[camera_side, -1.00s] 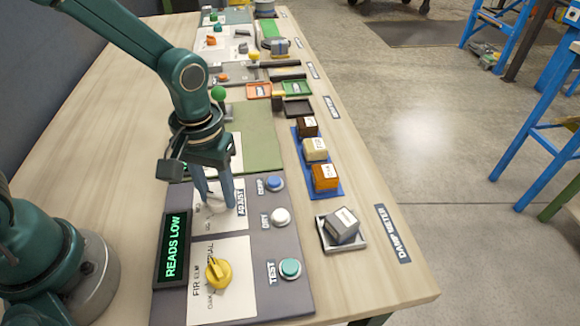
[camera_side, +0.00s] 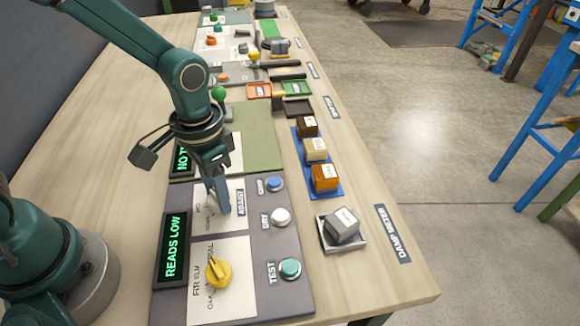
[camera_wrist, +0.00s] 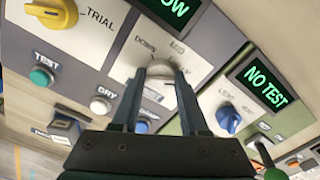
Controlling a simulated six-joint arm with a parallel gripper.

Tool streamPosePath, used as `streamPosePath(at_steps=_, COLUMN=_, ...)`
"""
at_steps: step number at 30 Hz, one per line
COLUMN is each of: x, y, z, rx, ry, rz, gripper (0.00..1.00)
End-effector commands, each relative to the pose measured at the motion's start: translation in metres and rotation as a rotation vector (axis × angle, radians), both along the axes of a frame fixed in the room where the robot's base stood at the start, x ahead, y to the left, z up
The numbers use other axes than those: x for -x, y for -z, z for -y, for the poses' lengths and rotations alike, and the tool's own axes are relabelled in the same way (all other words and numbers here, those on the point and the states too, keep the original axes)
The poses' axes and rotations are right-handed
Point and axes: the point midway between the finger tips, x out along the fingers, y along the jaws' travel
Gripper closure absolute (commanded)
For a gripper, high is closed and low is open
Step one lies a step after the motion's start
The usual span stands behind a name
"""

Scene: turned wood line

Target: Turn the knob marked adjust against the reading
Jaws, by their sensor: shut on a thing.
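The damp meter panel (camera_side: 270,240) lies on the bench, its lit display (camera_side: 172,250) showing READS LOW. The adjust knob, a grey one (camera_wrist: 160,71), sits on a white plate with a scale on which DOWN and MID can be read. My gripper (camera_side: 222,208) is down on this plate, and its fingers are shut on the knob from both sides in the wrist view (camera_wrist: 160,80). The fingers hide the knob in the side view, and where its pointer stands cannot be told.
A yellow selector knob (camera_side: 218,272) stands nearer on the same panel. Teal TEST (camera_side: 290,268), white DRY (camera_side: 280,216) and blue (camera_side: 274,184) buttons line its right side. A grey block (camera_side: 342,225) sits in a tray beside it. A neighbouring display (camera_wrist: 265,80) reads NO TEST.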

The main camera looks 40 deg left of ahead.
Motion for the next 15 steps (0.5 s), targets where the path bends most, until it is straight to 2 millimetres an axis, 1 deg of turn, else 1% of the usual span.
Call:
streamPosePath(at_steps=12, x=-0.0003, y=-0.0008, z=0.0000, rx=-0.001, ry=0.010, rz=0.001, gripper=1.00)
streamPosePath(at_steps=13, x=-0.0003, y=-0.0008, z=0.0000, rx=-0.001, ry=0.010, rz=0.001, gripper=0.49)
streamPosePath(at_steps=15, x=-0.0003, y=-0.0007, z=0.0000, rx=0.000, ry=0.009, rz=0.002, gripper=0.26)
